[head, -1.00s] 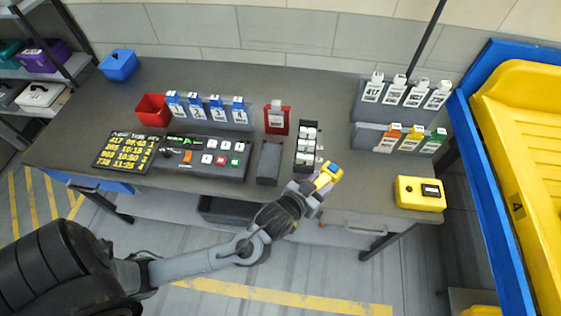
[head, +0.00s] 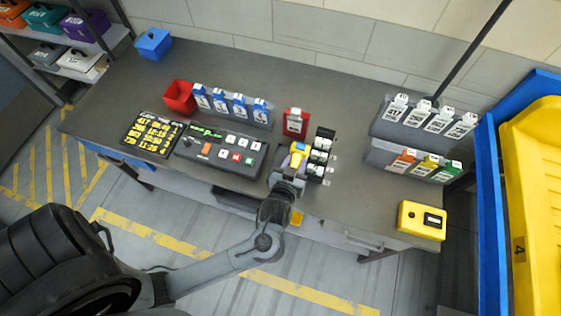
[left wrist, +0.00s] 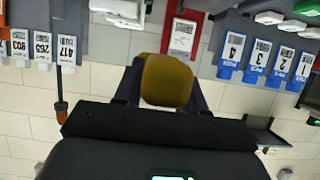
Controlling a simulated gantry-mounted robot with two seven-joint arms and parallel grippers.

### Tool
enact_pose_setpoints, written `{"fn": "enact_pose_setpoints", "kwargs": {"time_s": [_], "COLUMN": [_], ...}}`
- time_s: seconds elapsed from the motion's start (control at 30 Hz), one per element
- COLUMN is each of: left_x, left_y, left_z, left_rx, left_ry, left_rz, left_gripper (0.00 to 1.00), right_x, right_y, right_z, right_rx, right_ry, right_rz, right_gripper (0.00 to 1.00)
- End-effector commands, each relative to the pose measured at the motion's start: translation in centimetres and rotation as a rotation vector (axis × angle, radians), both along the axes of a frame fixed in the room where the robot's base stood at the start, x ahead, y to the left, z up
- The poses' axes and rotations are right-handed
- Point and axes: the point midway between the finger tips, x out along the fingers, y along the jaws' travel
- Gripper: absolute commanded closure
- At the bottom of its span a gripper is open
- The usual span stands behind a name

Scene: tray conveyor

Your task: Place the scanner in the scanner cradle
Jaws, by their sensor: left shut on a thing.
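The yellow scanner (head: 297,154) is held in my left gripper (head: 291,168), above the work table's front part. In the left wrist view the scanner's rounded yellow end (left wrist: 166,82) sits between the two fingers. The dark grey block that looks like the scanner cradle (head: 282,158) is under and beside the gripper, mostly hidden by it. I cannot tell whether the scanner touches it. My right gripper is not in view.
A black rack with white-topped items (head: 320,155) stands close to the right of the gripper. A red card holder (head: 296,122) is just behind. A button panel (head: 220,150) lies to the left. The yellow box (head: 421,220) is at the right, with bare table between.

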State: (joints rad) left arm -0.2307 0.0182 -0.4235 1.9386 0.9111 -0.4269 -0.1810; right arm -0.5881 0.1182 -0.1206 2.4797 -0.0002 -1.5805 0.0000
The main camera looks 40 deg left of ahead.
Motion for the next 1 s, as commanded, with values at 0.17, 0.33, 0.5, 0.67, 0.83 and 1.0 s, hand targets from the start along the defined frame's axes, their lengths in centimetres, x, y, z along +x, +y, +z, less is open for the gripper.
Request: {"fn": "enact_pose_setpoints", "kwargs": {"time_s": [0.17, 0.33, 0.5, 0.67, 0.83, 1.0], "left_x": [0.4, 0.6, 0.7, 0.6, 0.6, 0.6], "left_y": [3.6, 5.5, 6.2, 6.2, 6.2, 6.2], "left_z": [-2.1, -3.3, -3.8, -5.4, -7.3, -7.7], "left_rx": [0.005, 0.001, -0.002, -0.002, 0.000, -0.003], "left_ry": [0.000, -0.001, -0.001, 0.002, 0.001, -0.001], "left_rz": [-0.001, -0.001, -0.001, -0.002, -0.002, -0.002], "left_gripper": [0.99, 0.99, 0.99, 0.99, 0.99, 0.99], "right_x": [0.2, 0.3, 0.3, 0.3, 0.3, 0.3], "right_y": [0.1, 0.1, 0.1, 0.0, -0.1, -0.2], "right_z": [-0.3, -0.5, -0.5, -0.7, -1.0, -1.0], "right_rx": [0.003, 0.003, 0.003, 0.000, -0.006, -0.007], "right_ry": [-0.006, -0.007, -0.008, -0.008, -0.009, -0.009], "right_rz": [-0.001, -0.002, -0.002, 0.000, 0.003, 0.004], "right_gripper": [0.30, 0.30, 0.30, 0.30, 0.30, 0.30]}}
